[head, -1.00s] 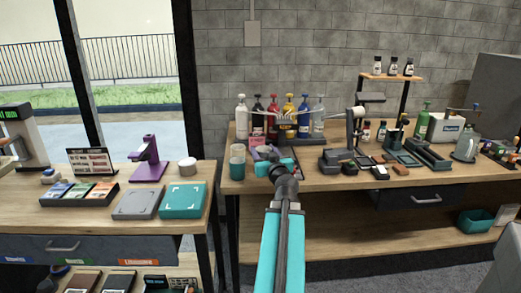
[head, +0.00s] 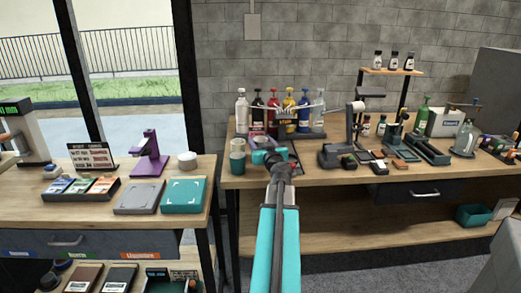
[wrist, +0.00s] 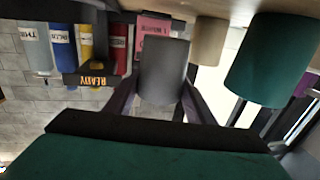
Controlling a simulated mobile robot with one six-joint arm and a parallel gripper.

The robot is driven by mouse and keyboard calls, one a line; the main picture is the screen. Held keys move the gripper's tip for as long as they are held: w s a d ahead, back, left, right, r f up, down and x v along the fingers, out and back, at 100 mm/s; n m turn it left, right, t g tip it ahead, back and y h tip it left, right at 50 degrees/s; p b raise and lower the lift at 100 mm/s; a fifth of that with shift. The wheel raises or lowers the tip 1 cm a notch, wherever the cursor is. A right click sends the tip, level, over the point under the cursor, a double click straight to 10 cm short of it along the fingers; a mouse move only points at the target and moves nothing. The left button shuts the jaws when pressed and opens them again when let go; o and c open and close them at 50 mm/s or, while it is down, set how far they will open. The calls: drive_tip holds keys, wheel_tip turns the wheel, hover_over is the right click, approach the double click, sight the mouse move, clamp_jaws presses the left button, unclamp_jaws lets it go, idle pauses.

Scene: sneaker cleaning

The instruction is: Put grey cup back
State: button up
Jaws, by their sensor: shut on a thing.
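The grey cup (wrist: 165,65) is between the two fingers of my gripper (wrist: 160,100) in the wrist view, which appears upside down. My gripper is shut on it. In the head view, my gripper (head: 268,157) is over the left part of the workbench, and I cannot make out the grey cup clearly there. A teal cup (head: 237,162) stands left of my gripper; it is large at the right of the wrist view (wrist: 270,60). A beige cup (wrist: 209,40) shows beside it in the wrist view.
Pump bottles in several colours (head: 289,112) stand in a rack behind my gripper, with a "READY" sign (wrist: 92,79) in front. A black stand (head: 352,135) is to the right. The left table (head: 80,215) holds a purple stand (head: 150,155) and flat pads.

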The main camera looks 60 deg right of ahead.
drive_tip(key=shift+f, duration=1.7)
drive_tip(key=shift+f+b, duration=0.2)
drive_tip(key=shift+b, duration=0.2)
drive_tip(key=o, duration=1.1)
drive_tip(key=shift+r+p, duration=0.25)
drive_tip(key=shift+p, duration=0.05)
